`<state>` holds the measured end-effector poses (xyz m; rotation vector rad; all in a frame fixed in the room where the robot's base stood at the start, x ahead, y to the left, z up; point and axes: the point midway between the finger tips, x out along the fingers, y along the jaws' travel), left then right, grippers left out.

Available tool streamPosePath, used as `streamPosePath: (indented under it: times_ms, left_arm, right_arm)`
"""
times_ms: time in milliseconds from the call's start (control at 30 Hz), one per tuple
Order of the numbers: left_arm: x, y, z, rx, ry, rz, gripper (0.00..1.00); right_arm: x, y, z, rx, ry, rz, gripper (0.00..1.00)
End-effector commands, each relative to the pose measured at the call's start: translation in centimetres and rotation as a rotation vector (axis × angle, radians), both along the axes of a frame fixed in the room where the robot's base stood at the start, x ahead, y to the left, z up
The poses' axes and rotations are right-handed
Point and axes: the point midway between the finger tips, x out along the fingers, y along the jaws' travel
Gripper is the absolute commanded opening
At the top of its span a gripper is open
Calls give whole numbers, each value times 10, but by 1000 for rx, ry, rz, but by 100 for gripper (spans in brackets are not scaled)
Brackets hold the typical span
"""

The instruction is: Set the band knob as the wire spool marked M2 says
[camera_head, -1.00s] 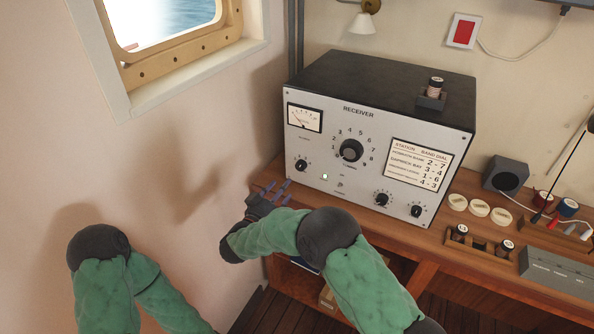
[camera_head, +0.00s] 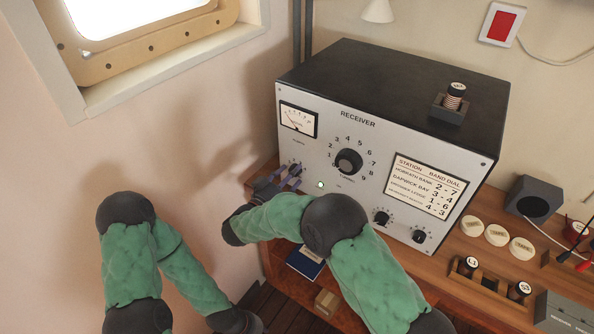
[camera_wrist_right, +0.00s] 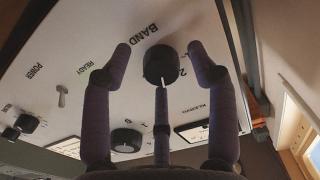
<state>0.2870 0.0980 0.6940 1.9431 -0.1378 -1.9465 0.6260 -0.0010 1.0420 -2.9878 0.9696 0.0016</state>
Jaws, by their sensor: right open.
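The band knob (camera_wrist_right: 160,65) is black and round, under the word BAND in the right wrist view. Its white mark points toward my palm, with a 2 close beside it. My right gripper (camera_wrist_right: 165,62) is open, its fingers spread around the knob and apart from it. In the head view the right gripper (camera_head: 284,177) is at the lower left of the receiver's face and mostly covers that knob. A copper wire spool (camera_head: 454,98) stands in a dark holder on the receiver (camera_head: 385,85); I cannot read its top label surely. My left gripper is out of view.
A station card (camera_head: 428,185) on the receiver pairs names with band and dial numbers. The large dial knob (camera_head: 348,161) and smaller knobs are nearby; a green lamp (camera_head: 320,184) glows. More spools stand in a wooden rack (camera_head: 491,283) at right.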

Motion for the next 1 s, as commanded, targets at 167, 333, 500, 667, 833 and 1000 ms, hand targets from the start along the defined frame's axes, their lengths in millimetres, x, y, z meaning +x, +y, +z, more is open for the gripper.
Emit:
streamPosePath:
  times_ms: [167, 333, 500, 667, 833, 1000]
  left_arm:
    - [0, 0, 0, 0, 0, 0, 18]
    - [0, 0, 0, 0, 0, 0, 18]
    - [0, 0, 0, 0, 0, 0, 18]
    - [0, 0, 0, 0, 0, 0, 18]
    - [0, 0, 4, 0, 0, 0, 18]
    - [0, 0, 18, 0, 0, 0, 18]
  right_arm:
    - [0, 1, 0, 0, 0, 0, 59]
    - [0, 1, 0, 0, 0, -1, 50]
    - [0, 0, 0, 1, 1, -1, 3]
    - [0, 0, -1, 0, 3, -1, 3]
    - [-1, 0, -1, -15, 15, -1, 3]
    - [-1, 0, 1, -69, 56, -1, 3]
